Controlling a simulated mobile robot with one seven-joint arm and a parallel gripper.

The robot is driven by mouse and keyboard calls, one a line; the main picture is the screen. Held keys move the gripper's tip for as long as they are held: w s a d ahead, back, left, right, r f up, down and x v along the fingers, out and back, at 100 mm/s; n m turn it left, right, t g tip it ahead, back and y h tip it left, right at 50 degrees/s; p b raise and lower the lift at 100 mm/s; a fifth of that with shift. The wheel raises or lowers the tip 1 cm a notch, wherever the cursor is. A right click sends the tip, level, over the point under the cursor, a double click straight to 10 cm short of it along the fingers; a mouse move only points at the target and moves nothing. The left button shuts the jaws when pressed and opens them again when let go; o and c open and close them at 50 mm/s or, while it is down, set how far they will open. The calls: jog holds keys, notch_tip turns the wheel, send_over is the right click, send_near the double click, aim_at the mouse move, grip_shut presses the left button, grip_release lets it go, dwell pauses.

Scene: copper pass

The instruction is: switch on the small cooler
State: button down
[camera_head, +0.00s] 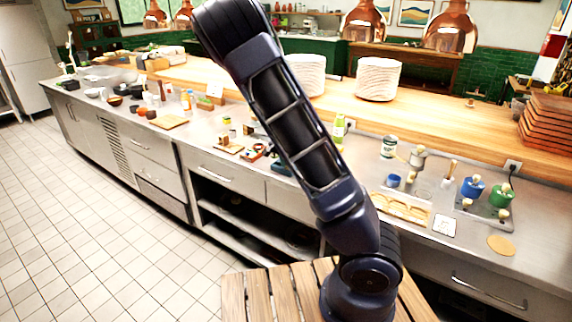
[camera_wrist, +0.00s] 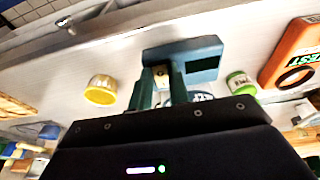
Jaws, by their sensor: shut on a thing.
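A teal-blue box with a dark panel, which looks like the small cooler (camera_wrist: 206,62), lies at the top middle of the wrist view. My gripper (camera_wrist: 162,78) reaches it with two teal fingers. They are shut on a small tan piece (camera_wrist: 163,68) at the box's near side, perhaps its switch; its shape is mostly hidden. A round part with markings, partly hidden, shows just right of the fingers. In the head view a small dark teal object (camera_head: 281,168) on the steel counter, left of my arm, may be the same box. My gripper cannot be made out there.
In the wrist view, a yellow round tub (camera_wrist: 101,90) stands left of the fingers. A green-white jar (camera_wrist: 240,84) and an orange device (camera_wrist: 293,55) are close on the right. In the head view, the steel counter (camera_head: 330,172) is crowded; plate stacks (camera_head: 378,79) stand on the wooden shelf.

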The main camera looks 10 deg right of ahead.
jog(key=shift+w+d+r+g+y, duration=0.15)
jog(key=shift+g+y, duration=0.4)
jog(key=shift+w+d+r+g+y, duration=0.1)
jog(key=shift+w+g+y, duration=0.05)
jog(key=shift+g+y, duration=0.4)
jog(key=c, duration=1.3)
grip_release()
jog(key=shift+r, duration=0.1)
notch_tip(320, 180, up, 11)
jog(key=shift+d+f, duration=0.1)
jog(key=shift+f, duration=0.05)
